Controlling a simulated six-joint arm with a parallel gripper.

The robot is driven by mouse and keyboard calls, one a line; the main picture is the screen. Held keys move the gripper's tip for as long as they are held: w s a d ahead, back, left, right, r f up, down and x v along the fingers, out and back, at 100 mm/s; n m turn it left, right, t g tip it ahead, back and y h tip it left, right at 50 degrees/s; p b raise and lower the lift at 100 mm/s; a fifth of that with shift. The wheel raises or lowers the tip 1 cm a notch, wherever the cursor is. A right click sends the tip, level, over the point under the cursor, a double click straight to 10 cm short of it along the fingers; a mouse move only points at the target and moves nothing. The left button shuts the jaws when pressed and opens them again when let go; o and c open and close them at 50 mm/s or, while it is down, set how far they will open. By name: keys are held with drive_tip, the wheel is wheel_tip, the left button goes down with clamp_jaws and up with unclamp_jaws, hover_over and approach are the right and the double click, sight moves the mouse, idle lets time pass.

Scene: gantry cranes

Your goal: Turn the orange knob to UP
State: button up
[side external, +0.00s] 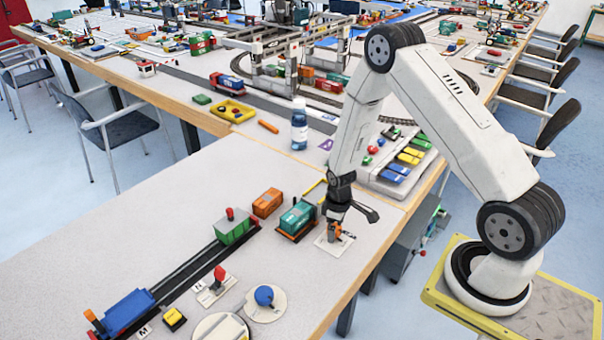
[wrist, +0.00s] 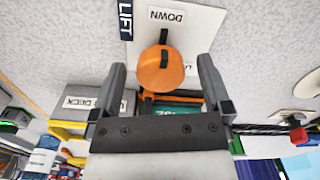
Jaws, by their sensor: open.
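The orange knob (side external: 335,231) sits on a white plate (side external: 321,244) near the table's right edge. In the wrist view the round orange knob (wrist: 160,76) has a black bar at its top side, pointing at the DOWN label (wrist: 166,17). A dark blue LIFT strip (wrist: 125,18) is beside that label. Other lettering beside the knob is partly hidden and unreadable. My gripper (wrist: 161,63) is open, one finger on each side of the knob, with visible gaps in that view. In the side view my gripper (side external: 338,212) is over the knob; contact cannot be told.
A teal container (side external: 298,215) stands close left of my gripper, with an orange container (side external: 267,203) behind it. A green wagon (side external: 235,227), a red lever (side external: 218,277) and a blue knob (side external: 264,296) are further left and forward.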

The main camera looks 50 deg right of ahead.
drive_tip(key=c, duration=1.3)
drive_tip(key=shift+m, duration=0.5)
drive_tip(key=m, duration=0.4)
drive_tip(key=shift+a+m, duration=0.1)
drive_tip(key=shift+m, duration=0.2)
drive_tip(key=m, duration=0.6)
drive_tip(key=shift+a, duration=0.15)
drive_tip(key=m, duration=0.6)
drive_tip(key=shift+w+m, duration=0.2)
drive_tip(key=shift+m, duration=0.1)
drive_tip(key=m, duration=0.5)
drive_tip(key=shift+w+m, duration=0.1)
drive_tip(key=shift+m, duration=0.3)
